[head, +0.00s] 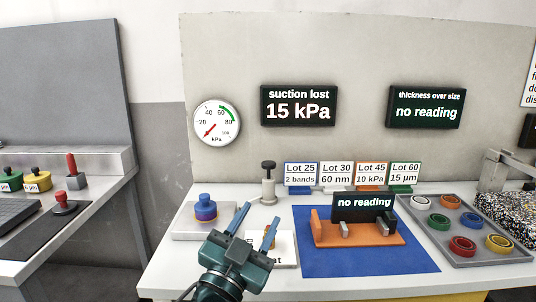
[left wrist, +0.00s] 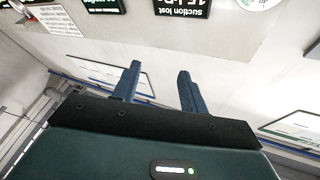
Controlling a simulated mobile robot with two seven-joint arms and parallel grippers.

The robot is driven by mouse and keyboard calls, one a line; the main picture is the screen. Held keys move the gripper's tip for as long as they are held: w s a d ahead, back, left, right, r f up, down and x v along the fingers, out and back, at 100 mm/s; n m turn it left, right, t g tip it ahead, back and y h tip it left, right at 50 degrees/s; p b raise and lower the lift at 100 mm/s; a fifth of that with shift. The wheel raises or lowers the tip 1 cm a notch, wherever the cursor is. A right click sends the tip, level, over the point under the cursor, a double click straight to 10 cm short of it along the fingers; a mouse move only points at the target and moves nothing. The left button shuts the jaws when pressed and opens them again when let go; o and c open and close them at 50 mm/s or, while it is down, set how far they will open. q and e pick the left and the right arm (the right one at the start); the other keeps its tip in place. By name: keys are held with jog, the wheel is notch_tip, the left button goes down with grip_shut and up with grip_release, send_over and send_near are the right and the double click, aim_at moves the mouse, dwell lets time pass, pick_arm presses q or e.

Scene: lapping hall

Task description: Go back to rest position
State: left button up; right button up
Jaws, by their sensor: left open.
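My left gripper (head: 253,226) is raised above the front of the white table in the head view. Its two blue fingers are apart with nothing between them. It also shows in the left wrist view (left wrist: 157,82), fingers spread and empty, with the wall and its displays beyond. Behind and under it, a small white block or card with dark lettering is partly hidden by the gripper. My right gripper is not in either view.
A blue-and-purple knobbed piece (head: 205,208) sits on a grey plate left of the gripper. An orange fixture (head: 330,236) stands on a blue mat (head: 375,264). A grey tray (head: 477,257) of coloured rings is at right. A grey-and-black plunger (head: 268,185) and lot signs (head: 370,174) stand behind.

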pick_arm(q)
jog(key=s+a+f+n+g+y, duration=0.35)
jog(key=a+f, duration=0.35)
jog(key=f, duration=0.3)
jog(key=s+a+f+n+g+y, duration=0.35)
jog(key=s+a+f+y, duration=0.2)
jog(key=f, duration=0.45)
jog(key=s+a+f+g, duration=0.3)
jog(key=s+f+g, duration=0.2)
jog(key=s, duration=0.4)
jog(key=s+a+f+g, duration=0.3)
jog(key=s+f+g, duration=0.1)
jog(key=s, duration=0.5)
jog(key=w+d+r+t+h+p, duration=0.1)
jog(key=w+d+r+t+p, duration=0.2)
jog(key=r+p, duration=0.2)
jog(key=w+d+r+t+h+p, duration=0.2)
jog(key=w+d+r+t+p, duration=0.1)
jog(key=p, duration=0.8)
jog(key=shift+d+r+m+t, duration=0.15)
jog(key=shift+r+m+t, duration=0.25)
jog(key=shift+r, duration=0.45)
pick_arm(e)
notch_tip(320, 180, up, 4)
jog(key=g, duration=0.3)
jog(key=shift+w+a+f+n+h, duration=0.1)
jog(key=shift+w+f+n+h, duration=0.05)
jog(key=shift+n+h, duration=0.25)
